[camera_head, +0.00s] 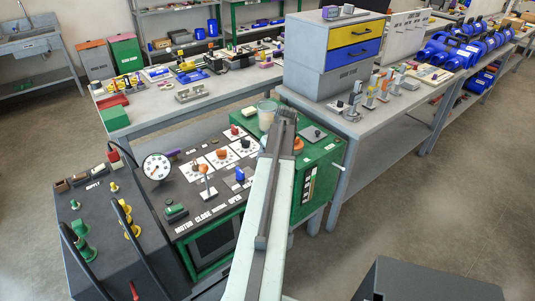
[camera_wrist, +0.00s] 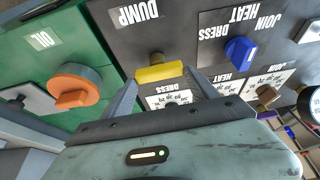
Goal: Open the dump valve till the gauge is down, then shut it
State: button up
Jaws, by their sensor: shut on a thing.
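In the wrist view, the dump valve's yellow handle (camera_wrist: 160,72) sits beside the DUMP label on the dark panel. Its bar lies across the picture, almost level. My gripper (camera_wrist: 162,78) is shut on this handle, with a finger at each end of the bar. In the head view my arm covers the handle, and I cannot make out the fingers. The round white gauge (camera_head: 156,166) stands at the panel's left edge. Its needle is too small to read.
An orange OIL knob (camera_wrist: 76,88) is to the left of my gripper and a blue selector lever (camera_wrist: 240,50) to the right. Black hoses (camera_head: 128,232) arch over the dark unit at left. A bench with drawers (camera_head: 353,55) stands behind.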

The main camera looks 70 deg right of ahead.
jog(key=shift+w+a, duration=0.15)
jog(key=shift+w, duration=0.1)
jog(key=o, duration=1.3)
jog(key=shift+c, duration=0.2)
jog(key=shift+o, duration=0.5)
jog(key=shift+f, duration=0.1)
jog(key=p+v, duration=0.8)
jog(key=shift+r, duration=0.3)
jog(key=shift+w, duration=0.1)
